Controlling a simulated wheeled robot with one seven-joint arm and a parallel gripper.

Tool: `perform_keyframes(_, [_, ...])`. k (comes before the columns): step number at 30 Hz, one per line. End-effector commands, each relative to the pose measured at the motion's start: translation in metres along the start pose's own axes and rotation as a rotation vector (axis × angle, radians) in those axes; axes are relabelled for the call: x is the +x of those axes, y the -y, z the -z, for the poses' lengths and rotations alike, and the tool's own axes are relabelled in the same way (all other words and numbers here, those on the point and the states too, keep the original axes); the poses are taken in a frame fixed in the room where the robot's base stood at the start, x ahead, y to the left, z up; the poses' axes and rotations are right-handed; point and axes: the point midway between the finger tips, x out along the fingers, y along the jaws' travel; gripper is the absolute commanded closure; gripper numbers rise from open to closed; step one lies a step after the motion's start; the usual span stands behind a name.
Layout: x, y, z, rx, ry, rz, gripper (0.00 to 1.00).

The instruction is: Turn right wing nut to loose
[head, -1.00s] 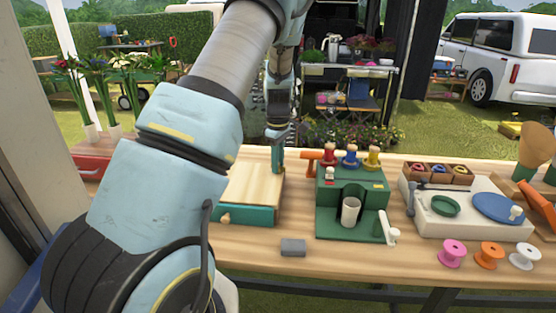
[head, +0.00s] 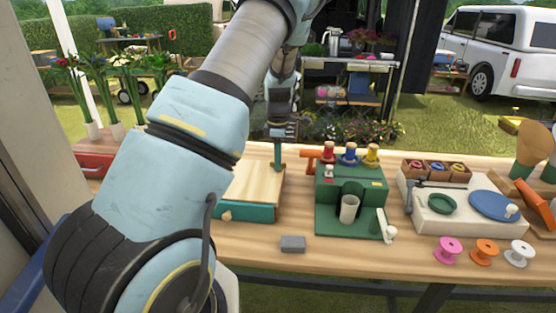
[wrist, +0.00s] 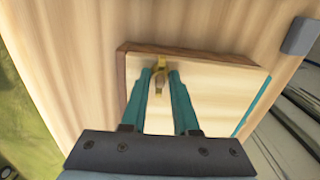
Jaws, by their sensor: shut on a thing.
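The flower press (head: 250,185) is a pale wooden board over a teal base, on the table left of the green machine. My gripper (head: 278,165) is at the far right corner of the board. In the wrist view, my gripper (wrist: 160,76) has its two teal fingers closed on a brass wing nut (wrist: 160,67) near the edge of the press board (wrist: 205,90). The fingers stand on either side of its wings and partly cover it. In the head view the nut is hidden by the gripper. A small tan knob (head: 226,216) shows at the press's front left.
A grey block (head: 292,243) lies in front of the press. Loose spools (head: 484,251) lie at the front right. The table's front middle is mostly clear.

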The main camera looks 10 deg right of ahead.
Motion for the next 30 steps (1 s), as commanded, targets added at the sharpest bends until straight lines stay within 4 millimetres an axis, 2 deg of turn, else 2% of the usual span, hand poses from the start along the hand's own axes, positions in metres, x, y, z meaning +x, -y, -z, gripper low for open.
perform_keyframes(6, [0.001,0.001,-0.001,0.0,0.001,0.004,1.0])
perform_keyframes(7, [0.001,0.001,-0.001,0.0,0.001,0.004,0.71])
perform_keyframes(15, [0.001,0.0,-0.001,0.001,0.001,0.001,0.42])
perform_keyframes(25, [-0.004,-0.001,-0.001,0.002,0.001,-0.001,0.42])
perform_keyframes(30, [-0.028,-0.001,-0.001,0.001,0.002,-0.005,0.42])
